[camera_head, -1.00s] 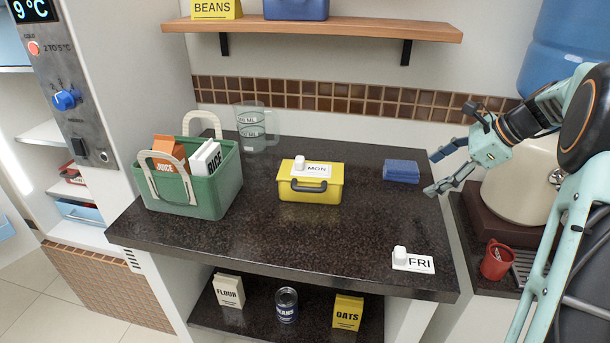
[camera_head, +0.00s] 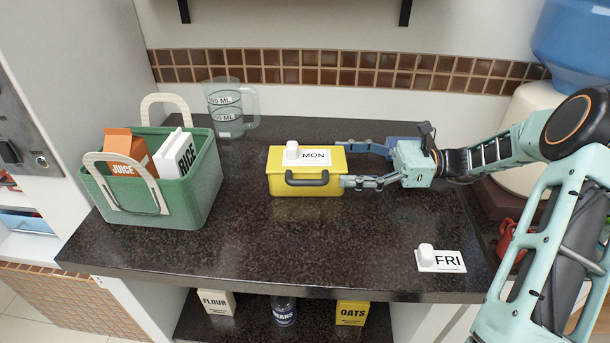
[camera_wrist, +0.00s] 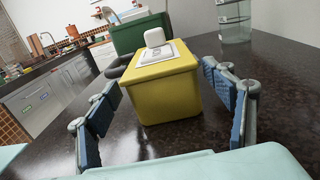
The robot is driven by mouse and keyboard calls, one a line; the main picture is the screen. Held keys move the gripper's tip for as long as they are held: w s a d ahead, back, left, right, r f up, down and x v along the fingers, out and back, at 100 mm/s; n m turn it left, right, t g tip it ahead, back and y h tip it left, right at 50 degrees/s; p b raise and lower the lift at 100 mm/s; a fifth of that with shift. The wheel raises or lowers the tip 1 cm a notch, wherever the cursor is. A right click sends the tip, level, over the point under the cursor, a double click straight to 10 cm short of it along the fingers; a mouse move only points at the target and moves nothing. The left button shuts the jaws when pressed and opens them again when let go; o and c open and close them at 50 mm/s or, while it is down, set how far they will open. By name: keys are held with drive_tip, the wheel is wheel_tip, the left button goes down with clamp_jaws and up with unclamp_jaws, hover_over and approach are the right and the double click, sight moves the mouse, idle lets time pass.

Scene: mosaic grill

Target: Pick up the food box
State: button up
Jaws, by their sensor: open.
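The food box is a yellow box (camera_head: 306,187) with a dark handle on its front side, standing on the dark counter. A white MON card (camera_head: 317,157) and a small white block (camera_head: 292,150) lie on its lid. My gripper (camera_head: 340,163) is open at the box's right end, one finger toward the back and one toward the front. In the wrist view the yellow box (camera_wrist: 165,92) stands between the spread blue-padded fingers (camera_wrist: 160,112), with dark counter showing on both sides of it.
A green basket (camera_head: 188,203) with juice and rice cartons stands at the left. A clear measuring jug (camera_head: 226,110) is behind. A FRI card (camera_head: 447,262) lies at the front right. The front middle counter is clear.

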sight(307, 163)
drive_tip(key=a, duration=0.8)
drive_tip(key=shift+s+a+b, duration=0.15)
drive_tip(key=shift+a+b, duration=0.15)
drive_tip(key=shift+b, duration=0.05)
drive_tip(key=shift+c, duration=0.2)
drive_tip(key=c, duration=1)
